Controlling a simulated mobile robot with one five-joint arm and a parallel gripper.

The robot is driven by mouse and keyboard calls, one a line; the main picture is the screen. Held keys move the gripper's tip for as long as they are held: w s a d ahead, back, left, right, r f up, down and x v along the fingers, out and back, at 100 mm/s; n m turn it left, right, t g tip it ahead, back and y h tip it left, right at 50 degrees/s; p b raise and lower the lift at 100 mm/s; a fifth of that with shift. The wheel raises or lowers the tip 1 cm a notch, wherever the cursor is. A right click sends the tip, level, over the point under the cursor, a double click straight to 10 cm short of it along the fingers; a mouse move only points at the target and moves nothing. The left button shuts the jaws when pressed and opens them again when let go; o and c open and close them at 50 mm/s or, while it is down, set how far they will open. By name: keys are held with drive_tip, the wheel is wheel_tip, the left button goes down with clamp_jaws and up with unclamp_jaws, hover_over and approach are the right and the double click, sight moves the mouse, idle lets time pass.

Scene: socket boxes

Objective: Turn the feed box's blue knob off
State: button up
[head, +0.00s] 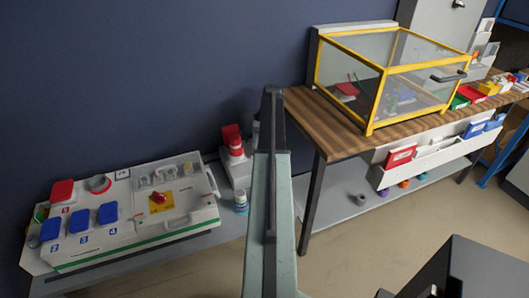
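A white socket box (130,215) sits low against the wall at the left. It has a red lid (62,191), several blue lids (79,221) numbered 2, 3 and 4, and a red knob (159,198) on a yellow plate. I cannot tell whether this is the feed box. No blue knob can be made out in this view. A smaller white unit with a red top (233,143) stands to its right, partly behind my arm. My arm rises through the middle of the view, and my gripper is not seen.
A wooden workbench (325,130) at the right carries a yellow-framed clear case (385,80). A white rack (440,155) with red and blue items hangs on its front. A small white-and-blue container (241,202) stands beside the socket box. Floor is open in front.

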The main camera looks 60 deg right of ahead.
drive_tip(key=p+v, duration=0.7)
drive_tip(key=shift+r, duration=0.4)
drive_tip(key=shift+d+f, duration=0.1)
